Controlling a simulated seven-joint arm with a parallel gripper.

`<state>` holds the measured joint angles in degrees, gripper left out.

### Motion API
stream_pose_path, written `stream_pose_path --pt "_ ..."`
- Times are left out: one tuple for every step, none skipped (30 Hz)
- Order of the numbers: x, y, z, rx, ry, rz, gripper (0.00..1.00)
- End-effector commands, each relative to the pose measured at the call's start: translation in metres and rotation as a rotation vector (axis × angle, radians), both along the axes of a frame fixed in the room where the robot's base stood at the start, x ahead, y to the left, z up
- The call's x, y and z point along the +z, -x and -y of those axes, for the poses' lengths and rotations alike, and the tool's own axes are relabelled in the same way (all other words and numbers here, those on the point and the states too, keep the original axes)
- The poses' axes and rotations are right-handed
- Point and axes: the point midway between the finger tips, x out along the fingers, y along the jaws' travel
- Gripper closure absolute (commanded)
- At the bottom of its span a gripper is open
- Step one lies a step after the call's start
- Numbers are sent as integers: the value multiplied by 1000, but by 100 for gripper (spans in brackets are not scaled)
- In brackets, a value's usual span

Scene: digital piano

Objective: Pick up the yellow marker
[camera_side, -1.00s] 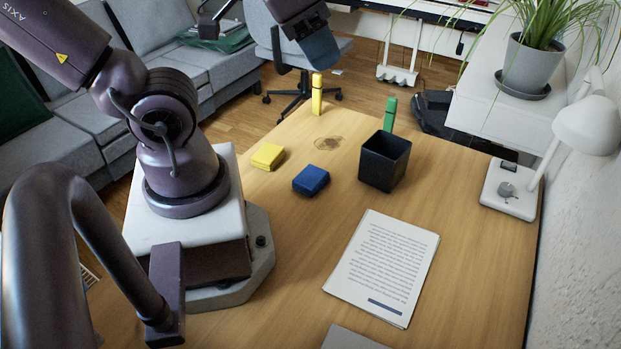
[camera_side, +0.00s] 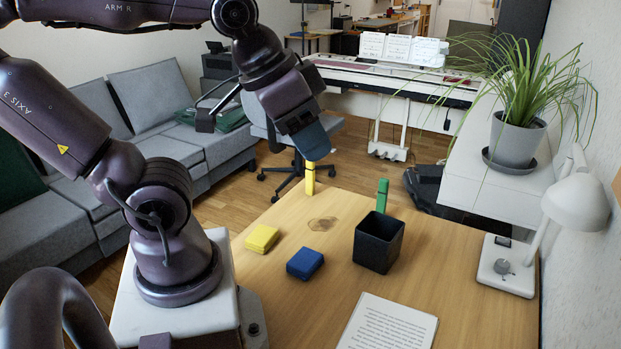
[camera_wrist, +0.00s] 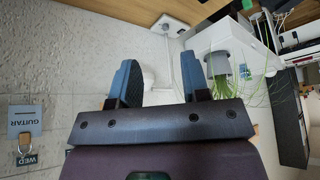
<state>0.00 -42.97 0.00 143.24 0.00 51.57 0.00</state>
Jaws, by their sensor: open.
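The yellow marker (camera_side: 310,180) stands upright near the table's far edge in the side view. My gripper (camera_side: 314,150) appears directly over its top in the side view, and its blue fingertips overlap the marker's upper end there. I cannot tell the true distance between them. In the wrist view my gripper (camera_wrist: 158,75) has its two blue fingers spread apart. No marker shows between them; the white lamp (camera_wrist: 160,75) and wall show behind the gap.
On the table (camera_side: 440,280) are a yellow block (camera_side: 262,238), a blue block (camera_side: 305,263), a black cup (camera_side: 379,244), a green marker (camera_side: 382,195) and paper (camera_side: 388,325). The lamp (camera_side: 578,203) stands at right. A potted plant (camera_side: 517,138) is on the white cabinet.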

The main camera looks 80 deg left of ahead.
Motion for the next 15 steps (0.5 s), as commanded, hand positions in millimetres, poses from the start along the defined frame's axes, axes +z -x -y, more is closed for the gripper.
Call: stream_pose_path --pt "0 0 0 0 0 0 57" --pt "0 0 0 0 0 0 51" --pt "0 0 0 0 0 0 44" --pt "0 0 0 0 0 0 44" --pt "0 0 0 0 0 0 44" --pt "0 0 0 0 0 0 44" --pt "0 0 0 0 0 0 44" --pt "0 0 0 0 0 0 44" --pt "0 0 0 0 0 0 44" --pt "0 0 0 1 0 0 44" --pt "0 0 -1 4 0 0 44" --pt "0 0 -3 17 0 -3 44" --pt "-3 -1 -6 30 0 -16 44" --pt "-7 -2 -10 47 1 -36 44" --pt "-14 -3 -15 75 5 -71 44"
